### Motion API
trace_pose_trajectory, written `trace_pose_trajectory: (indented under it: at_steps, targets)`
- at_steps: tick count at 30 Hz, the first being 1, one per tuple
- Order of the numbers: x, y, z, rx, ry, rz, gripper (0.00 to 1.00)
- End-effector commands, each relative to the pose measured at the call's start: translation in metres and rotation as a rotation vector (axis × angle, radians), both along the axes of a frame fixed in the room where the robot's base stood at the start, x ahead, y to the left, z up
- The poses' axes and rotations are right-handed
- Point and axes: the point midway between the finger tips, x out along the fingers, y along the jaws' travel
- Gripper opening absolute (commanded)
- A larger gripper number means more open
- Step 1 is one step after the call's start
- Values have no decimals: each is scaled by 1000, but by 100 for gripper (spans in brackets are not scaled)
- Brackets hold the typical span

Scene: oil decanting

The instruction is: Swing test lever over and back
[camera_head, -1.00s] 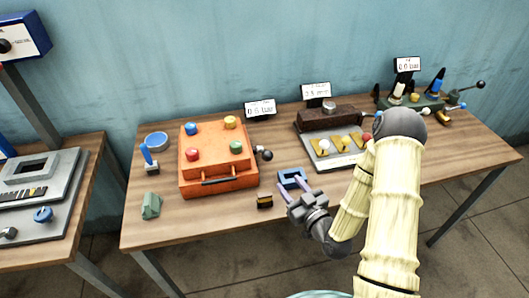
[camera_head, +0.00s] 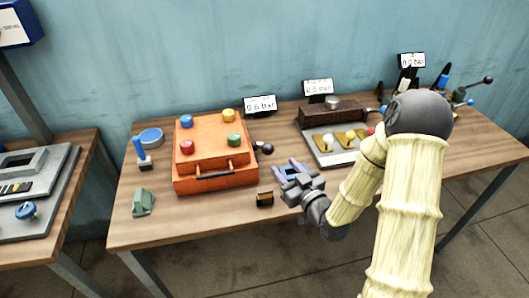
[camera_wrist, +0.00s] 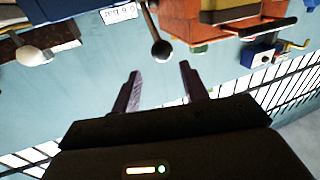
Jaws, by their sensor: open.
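A lever with a black ball knob (camera_head: 266,149) sticks out from the right side of the orange box (camera_head: 214,178). In the wrist view the knob (camera_wrist: 161,48) hangs on a thin rod just beyond my fingertips, roughly midway between them. My gripper (camera_head: 286,166) is open and empty, in front of and a little right of this knob, apart from it. The fingers also show in the wrist view (camera_wrist: 159,75). Another black-knobbed lever (camera_head: 488,80) belongs to the rig at the far right. No readable label tells which is the test lever.
A blue frame (camera_head: 291,181) lies under my gripper and is partly hidden. A small black and yellow block (camera_head: 265,199) lies nearby. A grey plate with yellow parts (camera_head: 334,158) stands to the right.

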Motion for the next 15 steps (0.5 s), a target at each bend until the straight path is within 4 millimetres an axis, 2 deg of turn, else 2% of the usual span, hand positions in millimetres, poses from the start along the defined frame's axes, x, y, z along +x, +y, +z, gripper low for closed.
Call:
trace_pose_trajectory:
  at_steps: [15]
  targets:
    - [3,6,-4,0,-2,-7,44]
